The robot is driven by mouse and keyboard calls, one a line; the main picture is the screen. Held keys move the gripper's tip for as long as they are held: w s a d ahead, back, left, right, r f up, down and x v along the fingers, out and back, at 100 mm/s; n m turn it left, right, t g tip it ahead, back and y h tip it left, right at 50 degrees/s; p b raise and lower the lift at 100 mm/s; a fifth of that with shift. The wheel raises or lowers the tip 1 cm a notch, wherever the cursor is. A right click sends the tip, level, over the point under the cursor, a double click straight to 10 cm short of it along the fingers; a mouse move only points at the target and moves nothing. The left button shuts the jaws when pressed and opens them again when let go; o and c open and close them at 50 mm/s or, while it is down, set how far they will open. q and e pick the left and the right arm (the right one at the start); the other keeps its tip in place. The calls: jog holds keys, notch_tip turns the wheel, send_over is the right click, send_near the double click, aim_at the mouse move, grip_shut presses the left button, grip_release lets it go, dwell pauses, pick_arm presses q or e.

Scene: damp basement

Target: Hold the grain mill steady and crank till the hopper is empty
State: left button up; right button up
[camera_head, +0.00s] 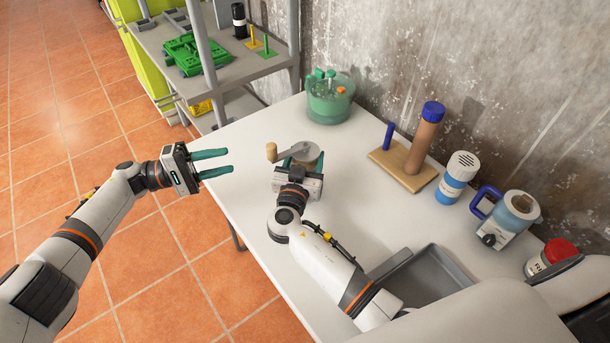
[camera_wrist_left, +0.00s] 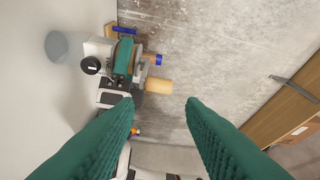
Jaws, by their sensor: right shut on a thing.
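The grain mill (camera_head: 303,152) stands on the white table, with a grey round top and a crank ending in a wooden knob (camera_head: 271,152) on its left. The wooden knob also shows in the left wrist view (camera_wrist_left: 158,86). My right gripper (camera_head: 300,163) is shut on the grain mill from the near side and hides its lower body. I cannot tell how much grain the hopper holds. My left gripper (camera_head: 230,163) is open and empty, left of the crank knob and apart from it, its green fingers pointing right. Its open fingers frame the left wrist view (camera_wrist_left: 165,105).
A green round container (camera_head: 330,100) stands behind the mill. A wooden stand (camera_head: 405,168), blue-white shaker (camera_head: 457,178), blue-handled jug (camera_head: 512,218) and red-lidded jar (camera_head: 552,258) line the wall. A grey tray (camera_head: 440,262) lies front right. A shelf (camera_head: 225,70) stands at back left.

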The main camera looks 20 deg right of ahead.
pick_arm(q)
jog(key=shift+o, duration=0.6)
jog(key=n+t+y, duration=0.5)
jog(key=n+t, duration=1)
jog(key=n, duration=1.2)
send_near(269, 154)
jog(key=x, duration=1.1)
